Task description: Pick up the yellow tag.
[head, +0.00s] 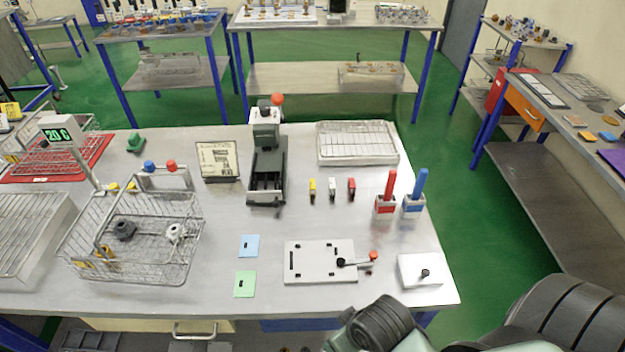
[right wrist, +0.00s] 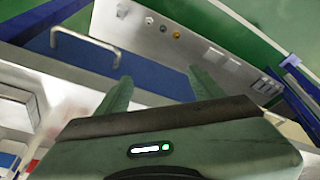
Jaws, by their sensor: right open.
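The yellow tag (head: 312,187) stands on the metal workbench (head: 220,290), right of centre in the head view. It is the leftmost of three small tags in a row, beside a white tag (head: 332,188) and a red tag (head: 351,187). My right gripper (right wrist: 160,75) shows in the right wrist view with its two green fingers apart and nothing between them. That view looks past the bench edge at a blue drawer front, and the yellow tag is not in it. My left gripper is not in view.
A dark press-like device (head: 267,170) stands left of the tags and a wire tray (head: 357,143) behind them. Red (head: 386,195) and blue (head: 414,192) handled tools stand to the right. A white plate with a lever (head: 318,262) lies in front. The bench between is clear.

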